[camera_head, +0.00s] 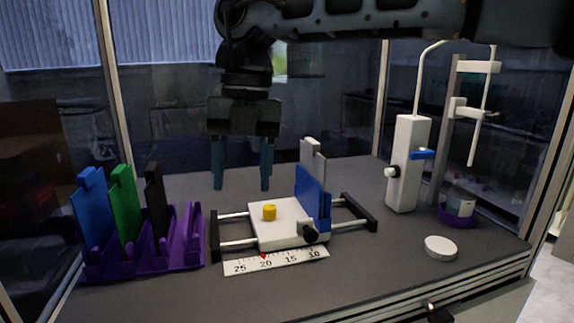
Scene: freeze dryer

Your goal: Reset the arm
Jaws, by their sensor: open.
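My gripper (242,178) hangs down from my dark arm (340,20) in the upper middle of the head view. Its two blue-grey fingers are apart and nothing is between them. The fingertips are above and behind the white sliding block (275,234), which has a yellow knob (269,212) and rides on rails between dark end bars. A blue plate (309,197) and a white-grey plate (312,155) stand upright at the block's right side.
A purple rack (190,258) at left holds upright blue, green and black plates. A ruler (277,261) lies in front of the block. At right are a white dispenser (406,165), a stand (449,140), a jar (459,207) and a white disc (440,247). Glass panels enclose the table.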

